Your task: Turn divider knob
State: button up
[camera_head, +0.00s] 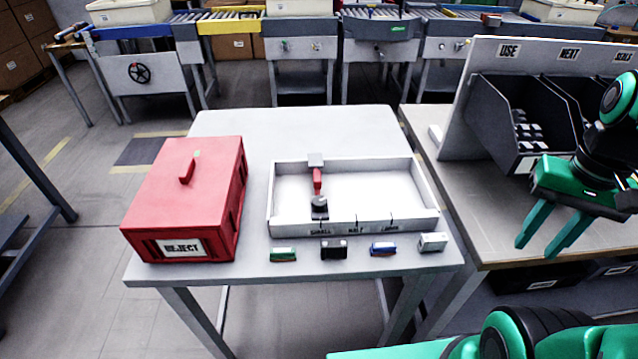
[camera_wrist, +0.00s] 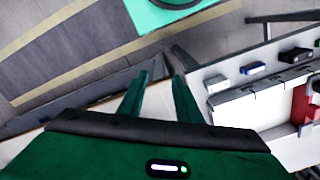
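A white tray (camera_head: 432,205) stands on the light table, with labels along its front wall, SMALL at the left and others too small to read surely. A grey and black knob (camera_head: 319,206) sits at the SMALL label, at the front end of a red divider (camera_head: 317,180). The red divider also shows at the right of the wrist view (camera_wrist: 302,105); the knob is not clear there. My gripper (camera_head: 538,245) has green fingers, apart and empty. It hangs over the right-hand bench, well right of the tray. The fingers also show apart in the wrist view (camera_wrist: 160,77).
A red REJECT box (camera_head: 185,205) stands left of the tray. Several small blocks, including a green one (camera_head: 283,254) and a blue one (camera_head: 383,248), line the table's front edge. Black bins (camera_head: 520,120) under a USE/NEXT panel stand on the right bench. The table behind the tray is clear.

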jog(key=shift+w+a, duration=0.15)
jog(key=shift+w, duration=0.05)
jog(key=o, duration=0.4)
jog(key=w+a+r+n, duration=0.3)
jog(key=w+a+n, duration=0.1)
jog(key=w+n, duration=0.3)
jog(key=n, duration=2.5)
send_near(318, 201)
notch_tip(318, 201, down, 9)
jog(key=shift+r, duration=0.1)
